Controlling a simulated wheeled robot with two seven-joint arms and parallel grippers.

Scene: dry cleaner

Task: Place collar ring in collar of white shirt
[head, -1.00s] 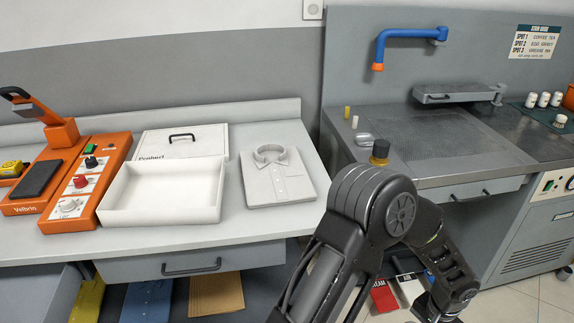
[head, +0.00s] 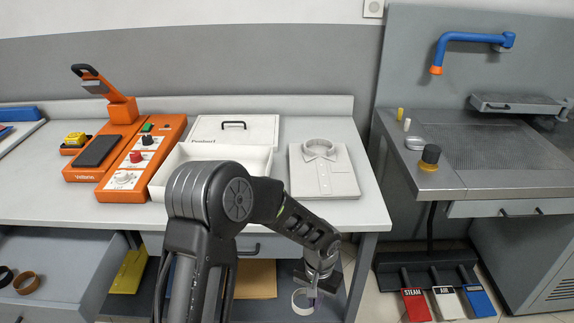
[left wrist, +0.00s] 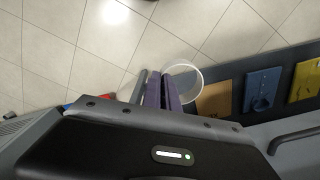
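The white shirt (head: 323,178) lies folded on the counter, its stand-up collar (head: 319,147) facing up at the back edge. My left gripper (head: 312,290) hangs low in front of the counter, below and apart from the shirt. Its fingers are close together on the edge of a pale collar ring (head: 301,309). In the left wrist view the ring (left wrist: 199,75) looks thin and translucent, with its near edge at the purple finger pads (left wrist: 163,92). My right gripper is not in view.
A white open box (head: 262,158), its lid (head: 235,132) and an orange machine (head: 130,160) stand left of the shirt. An open drawer at lower left holds a brown ring (head: 26,283) and a black ring. A grey spotting table (head: 480,150) stands right, with pedals (head: 447,303) below.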

